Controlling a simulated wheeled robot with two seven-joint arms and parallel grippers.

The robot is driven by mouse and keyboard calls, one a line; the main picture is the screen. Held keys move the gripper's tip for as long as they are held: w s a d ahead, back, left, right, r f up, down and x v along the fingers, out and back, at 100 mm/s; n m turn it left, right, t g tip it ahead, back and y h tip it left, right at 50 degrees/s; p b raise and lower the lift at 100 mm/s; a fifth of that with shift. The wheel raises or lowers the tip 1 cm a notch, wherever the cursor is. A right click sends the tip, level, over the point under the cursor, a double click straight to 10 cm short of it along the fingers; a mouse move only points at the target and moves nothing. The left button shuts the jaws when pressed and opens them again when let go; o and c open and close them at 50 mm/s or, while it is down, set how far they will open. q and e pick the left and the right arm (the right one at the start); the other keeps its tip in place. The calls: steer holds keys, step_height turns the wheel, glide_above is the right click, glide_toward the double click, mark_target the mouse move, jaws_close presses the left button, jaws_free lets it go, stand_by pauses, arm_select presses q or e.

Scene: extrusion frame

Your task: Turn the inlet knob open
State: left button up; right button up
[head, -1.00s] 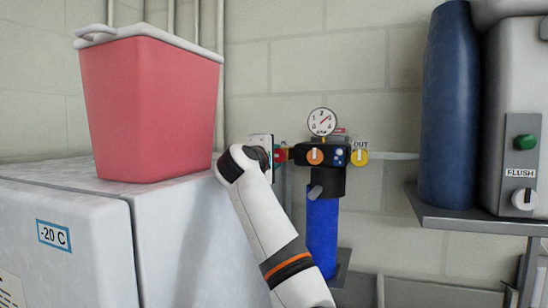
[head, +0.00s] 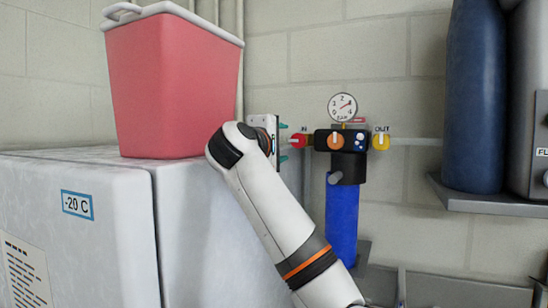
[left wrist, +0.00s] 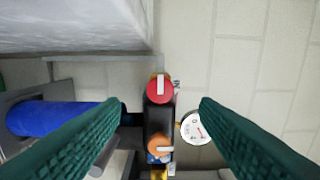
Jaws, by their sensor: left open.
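The inlet knob (head: 299,140) is red with a white bar, under an "IN" label at the left end of the black regulator body (head: 347,147). In the left wrist view the red knob (left wrist: 160,92) faces the camera, and its white bar lies along the body's length. My left gripper (head: 283,142) is just left of the knob in the head view, its teal fingers apart. In the left wrist view the gripper (left wrist: 160,105) is open and empty, with the knob between its fingers in the picture. Whether the fingertips reach it in depth, I cannot tell. My right gripper is not in view.
A blue filter bowl (head: 342,222) hangs below. A white freezer (head: 120,240) carrying a red bin (head: 170,85) stands left. A shelf (head: 490,199) is right.

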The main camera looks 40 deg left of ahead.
arm_select(q)
steer(key=b+v, duration=0.1)
steer(key=v, duration=0.2)
steer(key=shift+s+d, duration=0.1)
steer(key=shift+s, duration=0.25)
